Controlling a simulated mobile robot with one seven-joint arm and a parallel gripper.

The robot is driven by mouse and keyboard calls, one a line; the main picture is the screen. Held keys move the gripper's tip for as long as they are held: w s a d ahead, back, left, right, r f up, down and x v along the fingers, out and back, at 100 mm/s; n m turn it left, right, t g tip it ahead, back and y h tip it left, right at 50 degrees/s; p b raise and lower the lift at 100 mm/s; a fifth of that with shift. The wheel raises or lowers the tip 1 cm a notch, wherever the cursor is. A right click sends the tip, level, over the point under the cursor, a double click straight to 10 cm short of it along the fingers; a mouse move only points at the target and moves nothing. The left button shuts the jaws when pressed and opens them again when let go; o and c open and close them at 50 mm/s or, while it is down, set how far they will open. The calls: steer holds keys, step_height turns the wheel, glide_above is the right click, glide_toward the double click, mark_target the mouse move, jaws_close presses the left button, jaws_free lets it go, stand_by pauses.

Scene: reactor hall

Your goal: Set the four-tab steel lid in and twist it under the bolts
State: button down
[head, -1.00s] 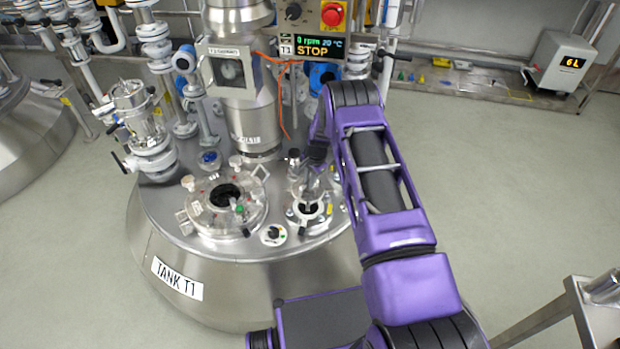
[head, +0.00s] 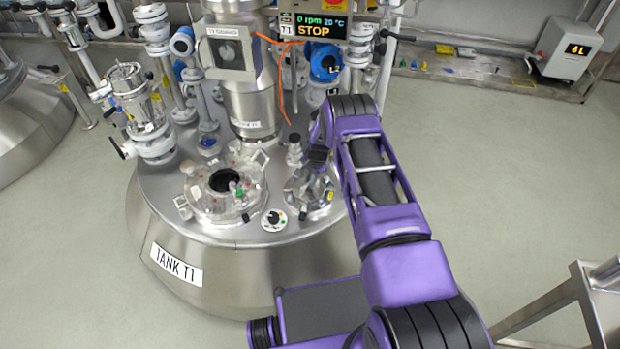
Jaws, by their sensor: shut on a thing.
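The steel lid (head: 306,189) is at the small port on the right of the tank top, and it covers the port's dark opening in the head view. My gripper (head: 313,171) is shut on the lid from above. The gripper's fingers and wrist hide part of the lid. The tabs and bolts are too small and too covered to tell whether the tabs sit under the bolts, or whether the lid is fully seated.
A larger round port (head: 226,190) with a dark opening lies left of the lid. A dark-topped fitting (head: 294,152) stands close behind the lid. The steel column (head: 250,90) rises at the back.

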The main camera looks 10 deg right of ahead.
steer(key=shift+w, duration=0.1)
stand_by(0.3)
steer(key=n, duration=0.3)
steer(key=shift+n+y, duration=0.3)
steer(key=shift+n, duration=0.1)
steer(key=c, duration=1.3)
jaws_free()
steer(key=shift+n+g, duration=0.3)
steer(key=shift+n, duration=0.1)
steer(key=o, duration=0.5)
steer(key=shift+o, duration=0.2)
steer(key=shift+f, duration=0.1)
steer(key=shift+r+p, duration=1.15)
steer(key=shift+r, duration=1.9)
